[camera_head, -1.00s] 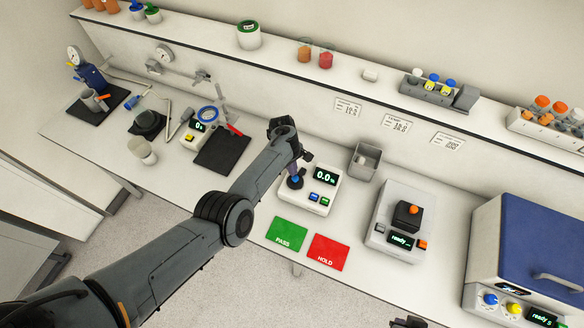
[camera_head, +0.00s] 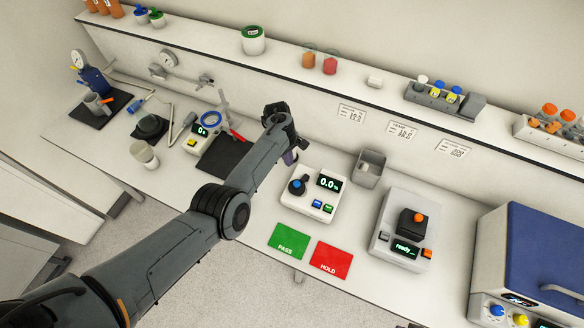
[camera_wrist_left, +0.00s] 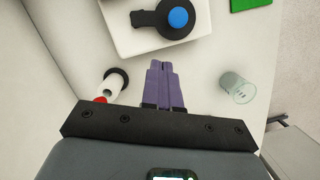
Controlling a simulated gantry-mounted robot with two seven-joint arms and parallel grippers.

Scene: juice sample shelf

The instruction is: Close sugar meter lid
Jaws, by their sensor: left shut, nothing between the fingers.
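The sugar meter (camera_head: 310,207) is a white box with a lit 0.0 display, standing on the bench in the head view. Its round black lid with a blue knob (camera_head: 297,186) lies flat over the left part of its top and looks down. In the left wrist view the lid (camera_wrist_left: 163,31) and its hinge arm on the left are clear, on the white meter body (camera_wrist_left: 128,43). My left gripper (camera_head: 289,158) is shut and empty, its purple fingers (camera_wrist_left: 162,66) together, just off the meter's edge and apart from the lid.
Green PASS (camera_head: 290,241) and red HOLD (camera_head: 331,259) cards lie in front of the meter. A grey open bin (camera_head: 369,168) stands behind it to the right. A black-topped device (camera_head: 402,230) is further right. The wrist view shows a clear cup (camera_wrist_left: 238,88) and a white cylinder (camera_wrist_left: 112,86).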

